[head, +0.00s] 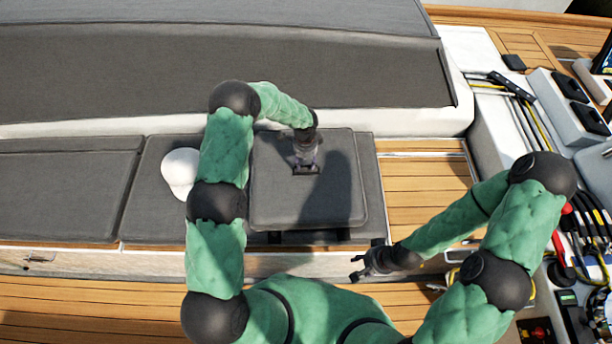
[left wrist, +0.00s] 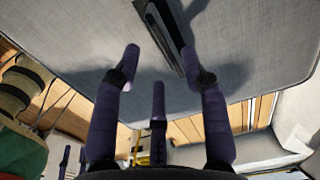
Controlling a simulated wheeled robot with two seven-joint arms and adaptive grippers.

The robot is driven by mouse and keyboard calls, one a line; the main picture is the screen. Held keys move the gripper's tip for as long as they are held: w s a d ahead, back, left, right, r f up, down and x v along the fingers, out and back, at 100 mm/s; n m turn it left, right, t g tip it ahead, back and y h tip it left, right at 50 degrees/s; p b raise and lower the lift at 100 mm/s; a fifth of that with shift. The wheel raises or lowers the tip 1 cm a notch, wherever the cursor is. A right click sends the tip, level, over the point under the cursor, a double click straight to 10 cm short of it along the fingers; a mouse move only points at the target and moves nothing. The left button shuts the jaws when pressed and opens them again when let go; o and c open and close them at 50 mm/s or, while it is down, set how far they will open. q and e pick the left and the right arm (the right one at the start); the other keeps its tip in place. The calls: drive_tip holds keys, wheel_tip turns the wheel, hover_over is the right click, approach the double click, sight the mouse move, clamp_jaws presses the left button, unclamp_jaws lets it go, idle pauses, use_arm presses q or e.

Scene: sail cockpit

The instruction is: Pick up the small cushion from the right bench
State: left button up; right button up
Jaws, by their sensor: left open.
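The small cushion (head: 275,205) is a grey square pad lying on the long grey bench seat. It fills the upper part of the left wrist view (left wrist: 75,45), where a dark raised strip, perhaps a handle (left wrist: 166,35), crosses its face.
A white rounded object, perhaps a cap (head: 180,172), lies left of the cushion, partly behind my left arm. Bare wooden slats (head: 425,195) lie to the right. The dark backrest (head: 220,80) rises behind. Ropes (head: 525,125) and deck gear crowd the far right.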

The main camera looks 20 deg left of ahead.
sight(306, 166)
use_arm(q)
drive_tip(key=shift+w+f, duration=0.15)
drive_tip(key=shift+f, duration=1)
drive_tip(key=shift+w+f, duration=0.1)
drive_tip(key=shift+f, duration=1.05)
drive_tip(key=shift+c, duration=0.3)
clamp_jaws()
drive_tip(key=shift+w+r, duration=0.1)
